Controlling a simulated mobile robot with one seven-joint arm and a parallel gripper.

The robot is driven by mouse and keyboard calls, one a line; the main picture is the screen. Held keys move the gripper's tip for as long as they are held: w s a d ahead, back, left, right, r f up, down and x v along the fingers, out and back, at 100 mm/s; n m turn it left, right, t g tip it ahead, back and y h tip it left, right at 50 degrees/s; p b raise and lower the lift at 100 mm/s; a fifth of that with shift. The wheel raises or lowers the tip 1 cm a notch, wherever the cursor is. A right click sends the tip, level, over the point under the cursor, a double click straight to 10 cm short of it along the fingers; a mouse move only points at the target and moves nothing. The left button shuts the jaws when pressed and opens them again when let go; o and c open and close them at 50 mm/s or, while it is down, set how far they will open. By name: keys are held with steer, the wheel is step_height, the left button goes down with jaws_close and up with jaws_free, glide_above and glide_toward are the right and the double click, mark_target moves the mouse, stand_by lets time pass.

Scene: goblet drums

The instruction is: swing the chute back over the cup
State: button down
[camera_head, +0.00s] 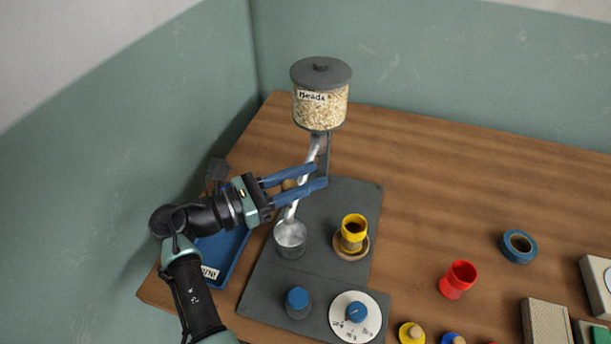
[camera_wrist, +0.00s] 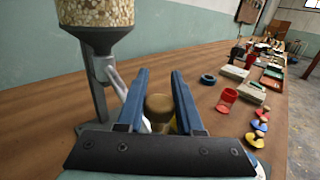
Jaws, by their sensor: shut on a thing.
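The metal chute (camera_head: 313,152) slopes down from under the bead hopper (camera_head: 320,108). Its lower end is over a grey metal pot (camera_head: 290,248), to the left of the yellow cup (camera_head: 353,241). The yellow cup stands on a round wooden coaster (camera_head: 342,255) and is dark inside. My gripper (camera_head: 319,176) reaches in from the left, its blue fingers shut on the chute's wooden knob (camera_head: 288,184). In the wrist view the knob (camera_wrist: 158,104) sits between both fingers, with the chute (camera_wrist: 117,82) to its left. The yellow cup is mostly hidden there.
The dark base plate (camera_head: 345,190) carries a blue-topped knob (camera_head: 297,298) and a white dial (camera_head: 342,326). A blue tray (camera_head: 225,250) lies under my arm. A red cup (camera_head: 457,279) and blue tape roll (camera_head: 518,246) stand right. The table behind is clear.

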steer(key=shift+f, duration=0.1)
steer(key=c, duration=0.6)
jaws_free()
steer(key=shift+o, duration=0.2)
steer(key=shift+a, duration=0.1)
steer(key=v, duration=1.3)
steer(key=shift+b, duration=0.4)
steer(key=shift+w, duration=0.15)
